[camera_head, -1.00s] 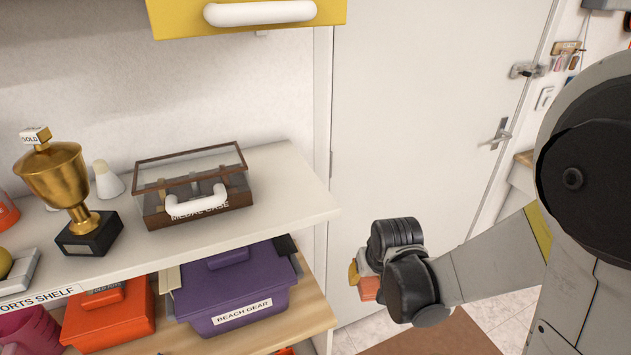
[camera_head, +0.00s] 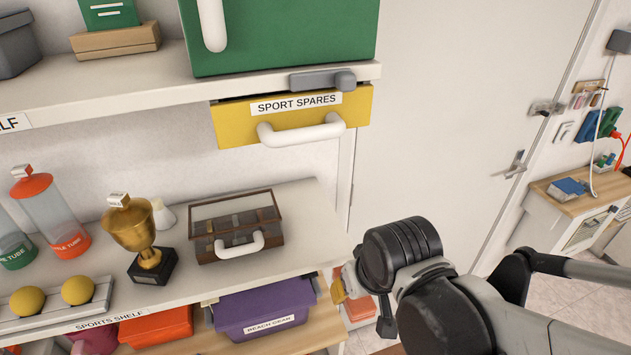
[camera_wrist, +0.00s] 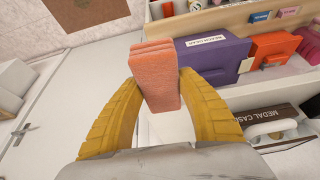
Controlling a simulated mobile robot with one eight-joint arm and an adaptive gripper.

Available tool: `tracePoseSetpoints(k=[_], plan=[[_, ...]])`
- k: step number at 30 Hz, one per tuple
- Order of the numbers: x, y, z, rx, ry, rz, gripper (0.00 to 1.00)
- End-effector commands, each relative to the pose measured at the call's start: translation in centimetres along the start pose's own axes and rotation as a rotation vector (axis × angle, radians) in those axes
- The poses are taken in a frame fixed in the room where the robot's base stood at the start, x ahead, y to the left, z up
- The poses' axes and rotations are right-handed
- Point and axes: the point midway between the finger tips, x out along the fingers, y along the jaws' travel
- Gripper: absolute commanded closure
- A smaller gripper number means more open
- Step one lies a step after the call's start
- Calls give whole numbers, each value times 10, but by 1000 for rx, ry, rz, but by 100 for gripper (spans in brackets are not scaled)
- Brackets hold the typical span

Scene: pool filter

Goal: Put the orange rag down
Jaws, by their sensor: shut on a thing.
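The orange rag (camera_wrist: 157,78) is a folded, salmon-orange block between the yellow fingers of my gripper (camera_wrist: 160,90) in the wrist view. The fingers are shut on its sides, and its far end sticks out past them. In the head view the rag (camera_head: 359,308) shows partly, below my gripper (camera_head: 345,293). My wrist hides much of the gripper there. The gripper is just right of the shelf unit's right end, in front of the white door.
The sports shelf (camera_head: 300,205) holds a medal case (camera_head: 235,228), a gold trophy (camera_head: 135,228) and ball tubes. A purple beach gear box (camera_head: 263,308) sits on the shelf below. A yellow sport spares drawer (camera_head: 240,125) hangs above. A wooden-topped bench (camera_head: 555,198) stands at right.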

Motion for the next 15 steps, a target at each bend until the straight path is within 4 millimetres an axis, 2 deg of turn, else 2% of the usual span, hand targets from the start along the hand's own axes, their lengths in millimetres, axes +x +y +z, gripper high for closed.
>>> tracePoseSetpoints(k=[1,3,8,11,15], plan=[[-15,-4,0,-11,0,-4,85],[-22,-8,1,-19,0,-8,85],[-22,-11,-10,-27,0,-11,85],[-10,-12,-31,-26,0,-11,85],[6,-12,-70,-26,0,-10,85]])
